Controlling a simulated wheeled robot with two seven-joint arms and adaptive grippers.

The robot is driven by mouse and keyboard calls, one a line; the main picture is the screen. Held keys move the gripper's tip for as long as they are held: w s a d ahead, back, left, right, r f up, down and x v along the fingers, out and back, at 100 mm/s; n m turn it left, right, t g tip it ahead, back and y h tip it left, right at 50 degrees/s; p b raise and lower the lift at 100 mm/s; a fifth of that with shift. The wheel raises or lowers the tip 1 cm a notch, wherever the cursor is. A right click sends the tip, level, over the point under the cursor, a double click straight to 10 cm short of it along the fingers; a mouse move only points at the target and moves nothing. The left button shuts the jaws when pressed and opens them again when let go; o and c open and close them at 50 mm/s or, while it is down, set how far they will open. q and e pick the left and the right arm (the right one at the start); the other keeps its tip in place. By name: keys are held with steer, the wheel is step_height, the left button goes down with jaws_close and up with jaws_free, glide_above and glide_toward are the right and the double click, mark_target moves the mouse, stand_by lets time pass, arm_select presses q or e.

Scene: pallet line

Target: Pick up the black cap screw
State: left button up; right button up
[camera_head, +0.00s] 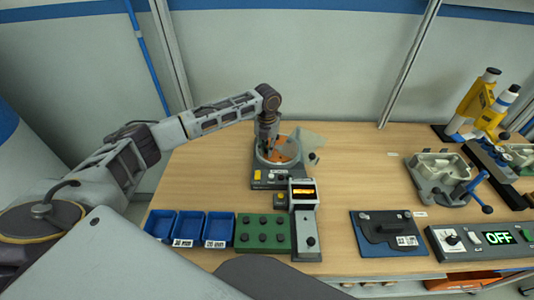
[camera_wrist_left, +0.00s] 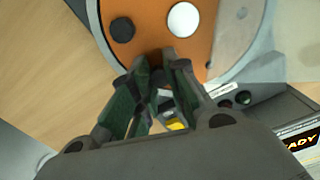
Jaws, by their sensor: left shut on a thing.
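My left gripper (camera_head: 268,148) reaches down into the round orange-floored bowl (camera_head: 259,156) of a grey bench device. In the left wrist view, the fingertips (camera_wrist_left: 164,64) are close together at the bowl's near side, shut on a small dark piece, the black cap screw (camera_wrist_left: 158,76), mostly hidden by the fingers. A black disc (camera_wrist_left: 122,29) and a white disc (camera_wrist_left: 183,19) show on the orange floor beyond the fingertips, apart from them. My right gripper is not in view.
A clear guard (camera_head: 308,141) stands at the bowl's right. In front are blue bins (camera_head: 189,226), a green block with dark knobs (camera_head: 263,233) and a grey unit with a lit display (camera_head: 302,193). The table's middle right is clear.

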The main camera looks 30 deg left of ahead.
mark_target(266, 149)
arm_select(q)
steer(key=shift+r, duration=0.1)
step_height(266, 149, up, 10)
steer(key=shift+b, duration=0.4)
steer(key=shift+a, duration=0.15)
stand_by(0.6)
